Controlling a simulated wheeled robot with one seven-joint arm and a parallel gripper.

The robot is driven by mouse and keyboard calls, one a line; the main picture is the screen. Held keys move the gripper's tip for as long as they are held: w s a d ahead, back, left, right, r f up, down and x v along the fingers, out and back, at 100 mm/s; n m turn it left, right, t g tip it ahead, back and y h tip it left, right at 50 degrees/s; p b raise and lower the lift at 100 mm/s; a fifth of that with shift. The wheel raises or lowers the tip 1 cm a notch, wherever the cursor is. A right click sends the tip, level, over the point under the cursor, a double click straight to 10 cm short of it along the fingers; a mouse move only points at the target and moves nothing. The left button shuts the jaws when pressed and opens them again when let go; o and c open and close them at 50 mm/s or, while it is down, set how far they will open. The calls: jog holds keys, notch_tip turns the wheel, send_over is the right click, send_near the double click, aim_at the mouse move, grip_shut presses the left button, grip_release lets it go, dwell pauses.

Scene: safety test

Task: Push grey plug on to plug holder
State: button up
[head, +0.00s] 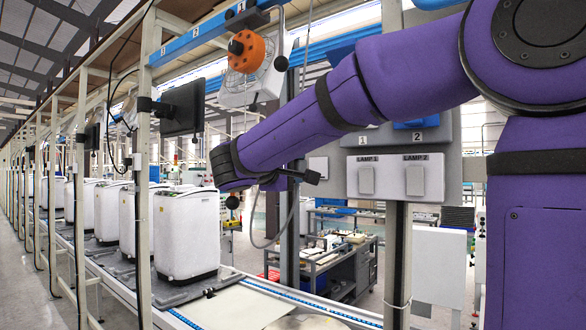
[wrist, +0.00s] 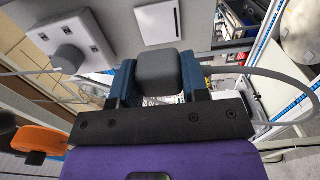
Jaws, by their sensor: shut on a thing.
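The grey plug (wrist: 158,68) is a rounded block between the two blue fingers of my gripper (wrist: 158,82) in the wrist view. My gripper is shut on it. A grey cable curves away on the right of the gripper. In the head view my gripper (head: 264,182) is at the end of the purple arm, mostly hidden by the wrist, and the plug cannot be made out there. A light grey panel (wrist: 72,28) with a round grey piece (wrist: 70,58) on it is at the upper left of the wrist view, apart from the plug. I cannot tell which part is the plug holder.
A lamp switch panel (head: 394,177) is right of my gripper. An orange round part (head: 246,51) on a white box (head: 262,82) is above it. A beige post (head: 144,190) stands left. White machines (head: 186,235) line the conveyor.

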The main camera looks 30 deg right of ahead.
jog(key=shift+x, duration=2.8)
jog(key=shift+w+d, duration=0.1)
jog(key=shift+d, duration=0.4)
jog(key=o, duration=1.3)
jog(key=shift+c, duration=0.2)
send_near(318, 168)
jog(key=v, duration=0.3)
jog(key=shift+a, duration=0.3)
